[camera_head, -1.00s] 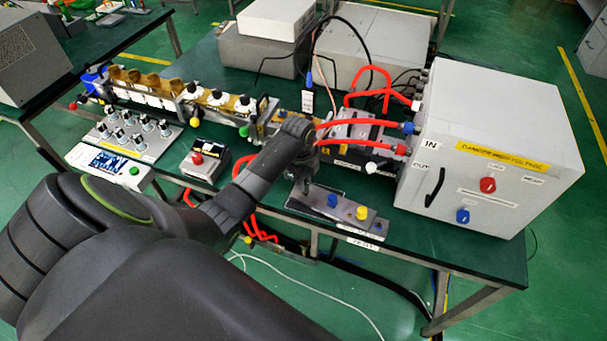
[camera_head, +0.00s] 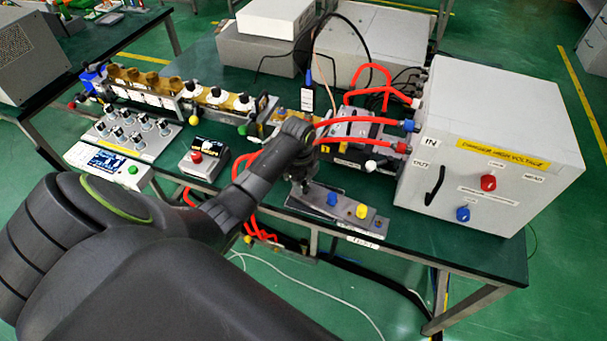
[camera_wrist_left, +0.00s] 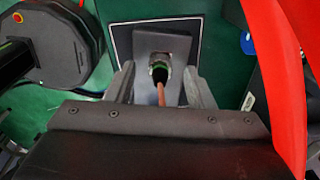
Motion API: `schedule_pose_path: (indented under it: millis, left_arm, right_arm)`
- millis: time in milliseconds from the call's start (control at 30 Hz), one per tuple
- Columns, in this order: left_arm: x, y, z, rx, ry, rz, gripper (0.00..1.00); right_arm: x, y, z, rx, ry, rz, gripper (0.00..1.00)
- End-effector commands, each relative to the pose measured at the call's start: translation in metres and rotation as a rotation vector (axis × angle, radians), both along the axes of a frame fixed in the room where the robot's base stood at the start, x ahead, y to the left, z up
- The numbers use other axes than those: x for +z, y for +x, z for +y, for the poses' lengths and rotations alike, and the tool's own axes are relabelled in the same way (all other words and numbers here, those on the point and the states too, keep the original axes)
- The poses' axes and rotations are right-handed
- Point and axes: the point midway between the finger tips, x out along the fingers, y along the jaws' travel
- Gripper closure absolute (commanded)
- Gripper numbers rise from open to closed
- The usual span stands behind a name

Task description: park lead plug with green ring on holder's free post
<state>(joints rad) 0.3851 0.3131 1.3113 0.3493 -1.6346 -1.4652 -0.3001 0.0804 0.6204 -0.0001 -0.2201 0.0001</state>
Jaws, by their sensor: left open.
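The plug with the green ring (camera_wrist_left: 160,71) shows in the left wrist view, with a thin copper-coloured lead running from it towards the camera. It lies between the two fingers of my left gripper (camera_wrist_left: 159,88), which is open around it with gaps at the sides. It stands against a grey metal plate (camera_wrist_left: 150,40); I cannot tell how it is seated. In the head view my left gripper (camera_head: 303,187) points down at the left end of the grey holder (camera_head: 345,216), and my wrist hides the plug. My right gripper is out of view.
Red leads (camera_head: 355,122) run to the big grey box (camera_head: 500,150) at right. One red lead (camera_wrist_left: 285,80) passes close on the right of the wrist view. A red-button box (camera_head: 205,160) stands left.

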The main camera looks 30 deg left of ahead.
Motion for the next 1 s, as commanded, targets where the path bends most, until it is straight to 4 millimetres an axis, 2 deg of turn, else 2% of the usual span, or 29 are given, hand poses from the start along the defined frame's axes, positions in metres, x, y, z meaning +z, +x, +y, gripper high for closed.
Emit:
schedule_pose_path:
  millis: [133,267,467,700,733,833,1000]
  left_arm:
    - [0.004,0.000,0.001,0.000,0.000,-0.002,0.52]
    - [0.018,0.000,0.001,-0.001,0.000,-0.004,0.52]
    - [0.061,-0.003,0.003,-0.002,0.003,-0.007,0.52]
    - [0.122,-0.006,0.006,-0.003,0.004,-0.006,0.52]
    - [0.133,-0.007,0.006,-0.001,0.002,-0.003,0.52]
    - [0.152,-0.009,0.006,0.000,0.001,0.000,0.52]
    - [0.166,-0.010,0.007,0.000,0.000,0.001,0.52]
  right_arm:
    - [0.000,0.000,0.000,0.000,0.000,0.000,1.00]
    - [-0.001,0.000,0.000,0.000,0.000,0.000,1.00]
    - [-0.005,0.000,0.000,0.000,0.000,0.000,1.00]
    - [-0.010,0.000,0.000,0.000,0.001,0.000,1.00]
    - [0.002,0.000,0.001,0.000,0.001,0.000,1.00]
    - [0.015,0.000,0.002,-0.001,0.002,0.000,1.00]
    - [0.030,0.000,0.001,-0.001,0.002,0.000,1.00]
